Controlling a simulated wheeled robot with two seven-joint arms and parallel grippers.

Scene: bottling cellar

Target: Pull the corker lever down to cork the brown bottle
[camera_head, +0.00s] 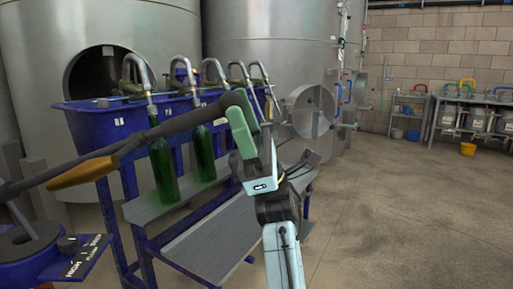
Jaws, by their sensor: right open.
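The corker lever (160,134) is a long dark bar. It runs from the left edge up to the right and ends in a thick black grip. My right gripper (238,110) has green fingers at the far end of this grip, close to or around it. It is open, and I cannot tell whether it touches the lever. The corker (28,244) is only partly in view at the lower left, with a round dark disc and a blue labelled plate. I cannot make out a brown bottle. My left gripper is not in view.
An orange-brown handle (84,173) lies below the lever. Behind stands a blue filler (95,127) with several curved spouts and green bottles (163,170) on a grey shelf. Large steel tanks (270,30) stand behind it. The floor (400,215) to the right is clear.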

